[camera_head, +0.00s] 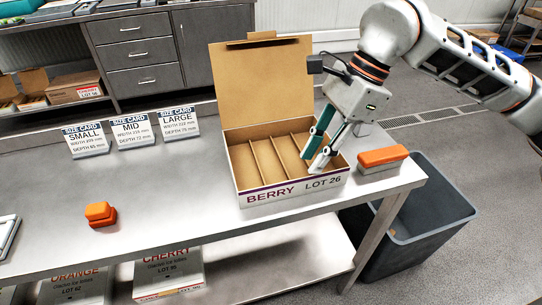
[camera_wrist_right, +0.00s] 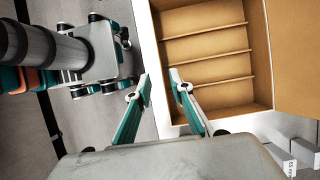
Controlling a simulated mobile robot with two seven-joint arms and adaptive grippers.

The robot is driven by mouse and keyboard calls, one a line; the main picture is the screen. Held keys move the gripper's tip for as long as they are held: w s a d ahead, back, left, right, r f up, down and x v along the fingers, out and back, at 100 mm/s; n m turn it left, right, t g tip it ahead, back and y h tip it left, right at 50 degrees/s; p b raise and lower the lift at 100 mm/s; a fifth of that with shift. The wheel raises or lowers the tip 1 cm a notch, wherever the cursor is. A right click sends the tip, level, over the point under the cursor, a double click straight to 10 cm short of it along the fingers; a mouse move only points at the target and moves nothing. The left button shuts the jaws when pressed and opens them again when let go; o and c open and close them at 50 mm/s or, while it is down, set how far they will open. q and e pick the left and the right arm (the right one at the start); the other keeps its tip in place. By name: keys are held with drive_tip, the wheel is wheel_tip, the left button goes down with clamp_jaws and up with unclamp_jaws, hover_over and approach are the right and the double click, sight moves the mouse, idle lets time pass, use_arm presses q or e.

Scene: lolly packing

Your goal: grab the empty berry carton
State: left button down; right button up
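The berry carton (camera_head: 292,192) stands on the steel table with its brown lid (camera_head: 262,78) raised at the back. Its label reads BERRY LOT 26, and its divided compartments look empty. It also shows in the right wrist view (camera_wrist_right: 158,28). My right gripper (camera_head: 314,162) is over the right part of the carton, fingers pointing down toward its front wall. In the right wrist view its two fingers (camera_wrist_right: 159,72) are apart, on either side of the carton's white wall. I cannot tell whether they touch it. My left gripper does not show in the head view.
An orange-topped block (camera_head: 382,157) lies just right of the carton, and a smaller orange one (camera_head: 100,214) lies to the left. Size cards (camera_head: 132,132) stand behind. A dark bin (camera_head: 424,224) is on the floor at right. The table left of the carton is mostly clear.

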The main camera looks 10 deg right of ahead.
drive_tip(key=shift+w+d+f, duration=0.1)
drive_tip(key=shift+d+f, duration=0.05)
drive_tip(key=shift+f, duration=0.05)
drive_tip(key=b+x, duration=0.1)
drive_tip(key=x, duration=0.6)
drive_tip(key=shift+d+f, duration=0.1)
drive_tip(key=shift+f, duration=0.2)
clamp_jaws()
